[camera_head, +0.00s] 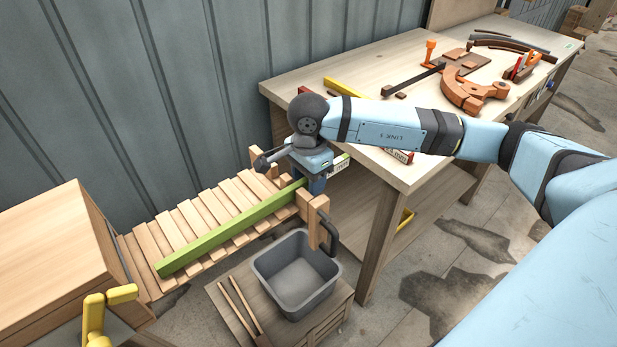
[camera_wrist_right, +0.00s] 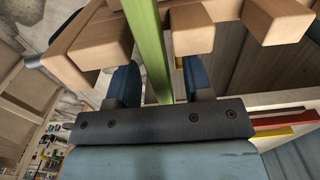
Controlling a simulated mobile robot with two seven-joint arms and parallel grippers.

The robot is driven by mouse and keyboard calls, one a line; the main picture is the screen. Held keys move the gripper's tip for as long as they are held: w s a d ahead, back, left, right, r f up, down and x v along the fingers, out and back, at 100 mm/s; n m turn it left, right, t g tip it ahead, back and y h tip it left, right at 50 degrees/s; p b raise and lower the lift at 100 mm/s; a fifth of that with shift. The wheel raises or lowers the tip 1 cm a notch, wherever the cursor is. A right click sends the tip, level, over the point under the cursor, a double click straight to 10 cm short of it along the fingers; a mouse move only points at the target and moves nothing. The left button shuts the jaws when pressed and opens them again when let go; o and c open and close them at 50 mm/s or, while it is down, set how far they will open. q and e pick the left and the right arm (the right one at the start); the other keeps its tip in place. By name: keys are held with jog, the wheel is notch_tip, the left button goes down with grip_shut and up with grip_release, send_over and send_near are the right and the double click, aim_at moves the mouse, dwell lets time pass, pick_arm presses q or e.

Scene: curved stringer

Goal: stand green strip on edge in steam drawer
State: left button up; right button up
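The green strip (camera_head: 230,228) lies lengthwise along the slatted steam drawer (camera_head: 187,216), which stands pulled out from a wooden box (camera_head: 52,258). Its far end runs past the drawer's end, between wooden blocks, to my right gripper (camera_head: 318,181). I cannot tell whether it rests flat or on edge. In the right wrist view the green strip (camera_wrist_right: 150,45) passes between the two blue fingers of my right gripper (camera_wrist_right: 163,83), with gaps on both sides. The gripper is open around it. My left gripper is not in view.
The drawer's wooden end blocks (camera_wrist_right: 193,30) are close to the fingers. A grey bin (camera_head: 295,277) stands on a low wooden stand below the drawer end. A workbench (camera_head: 400,55) with an orange curved form and clamps is at right. A metal wall (camera_head: 120,110) is behind.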

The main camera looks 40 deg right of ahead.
notch_tip(320, 180, up, 14)
jog(key=shift+p, duration=0.3)
dwell(0.3)
jog(key=shift+f, duration=0.1)
